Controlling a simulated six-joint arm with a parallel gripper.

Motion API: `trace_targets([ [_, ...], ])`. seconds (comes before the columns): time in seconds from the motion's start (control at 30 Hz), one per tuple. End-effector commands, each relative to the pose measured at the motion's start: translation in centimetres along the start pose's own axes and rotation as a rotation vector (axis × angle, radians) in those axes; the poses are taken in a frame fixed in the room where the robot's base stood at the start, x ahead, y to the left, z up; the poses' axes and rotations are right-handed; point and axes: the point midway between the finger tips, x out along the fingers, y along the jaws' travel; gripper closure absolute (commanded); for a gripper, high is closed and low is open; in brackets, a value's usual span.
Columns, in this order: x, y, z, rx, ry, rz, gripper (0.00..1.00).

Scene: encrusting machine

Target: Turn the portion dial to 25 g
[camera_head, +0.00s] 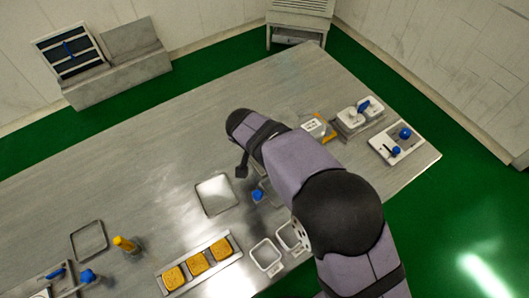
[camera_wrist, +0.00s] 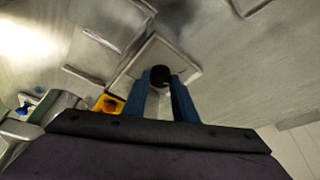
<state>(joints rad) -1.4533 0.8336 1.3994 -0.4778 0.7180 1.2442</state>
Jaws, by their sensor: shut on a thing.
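In the wrist view, the two blue fingers of my gripper (camera_wrist: 162,80) are closed around a round black knob (camera_wrist: 160,74), which appears to be the portion dial. The knob stands on a pale square plate (camera_wrist: 185,52). The scale and the dial's setting cannot be read. In the head view, my arm covers this spot, and the fingers and knob are hidden.
In the head view, a tray of yellow-orange pieces (camera_head: 160,282) lies at the front, with two white containers (camera_head: 265,254) beside it. A flat square plate (camera_head: 216,195) lies left of my arm. Panels with blue knobs (camera_head: 397,145) are at right. The table's left-middle is clear.

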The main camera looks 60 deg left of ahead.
Motion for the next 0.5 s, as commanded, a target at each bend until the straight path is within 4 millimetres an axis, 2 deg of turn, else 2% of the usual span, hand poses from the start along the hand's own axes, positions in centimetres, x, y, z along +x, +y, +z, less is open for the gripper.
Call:
trace_targets([
  [0.3, 0.03, 0.17, 0.02, -0.173, 0.000, -0.072, 0.97],
  [0.5, 0.02, 0.22, 0.01, -0.227, -0.001, -0.094, 0.97],
])
